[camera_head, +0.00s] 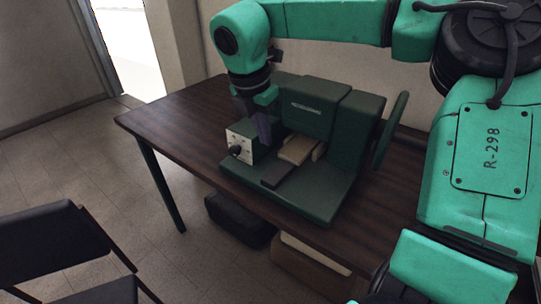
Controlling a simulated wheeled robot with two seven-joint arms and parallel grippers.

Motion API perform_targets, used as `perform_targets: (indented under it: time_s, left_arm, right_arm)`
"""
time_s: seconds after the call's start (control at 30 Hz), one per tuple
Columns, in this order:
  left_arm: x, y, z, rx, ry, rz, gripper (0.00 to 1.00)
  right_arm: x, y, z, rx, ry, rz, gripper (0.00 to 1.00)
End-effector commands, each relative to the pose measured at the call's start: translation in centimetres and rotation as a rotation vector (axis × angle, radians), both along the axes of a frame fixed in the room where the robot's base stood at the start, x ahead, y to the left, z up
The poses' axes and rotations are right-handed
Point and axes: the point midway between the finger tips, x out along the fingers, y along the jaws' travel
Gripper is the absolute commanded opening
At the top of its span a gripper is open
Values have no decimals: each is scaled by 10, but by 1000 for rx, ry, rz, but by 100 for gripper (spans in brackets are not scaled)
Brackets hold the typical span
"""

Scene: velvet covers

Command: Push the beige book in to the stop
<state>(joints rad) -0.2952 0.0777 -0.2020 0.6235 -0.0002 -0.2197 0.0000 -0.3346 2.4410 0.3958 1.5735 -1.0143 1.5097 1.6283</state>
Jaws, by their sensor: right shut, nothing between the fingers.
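The beige book (297,149) lies flat in the middle of a dark green machine (318,190) on the table, its far end under or against the upper housing. Its depth in the slot cannot be told. My left gripper is not in view.
The pale control box (239,144) with a black knob stands at the machine's left. A green wheel (390,130) is at its right. The brown table (180,115) is clear on the left. A black chair (60,250) stands at lower left; a dark case (238,219) lies below the table.

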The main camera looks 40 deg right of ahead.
Motion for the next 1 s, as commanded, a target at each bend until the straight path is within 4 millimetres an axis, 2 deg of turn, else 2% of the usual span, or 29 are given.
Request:
perform_targets:
  time_s: [0.17,0.5,0.57,0.7,1.0]
  left_arm:
    - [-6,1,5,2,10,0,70]
    - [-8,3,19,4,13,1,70]
    - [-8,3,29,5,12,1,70]
    - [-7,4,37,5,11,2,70]
    - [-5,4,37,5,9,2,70]
  right_arm:
    - [0,-6,-23,5,8,0,0]
    - [4,-23,-95,8,10,2,0]
    - [8,-36,-89,9,4,-3,0]
    - [14,-55,-91,8,4,-1,0]
    - [15,-62,-94,6,4,2,0]
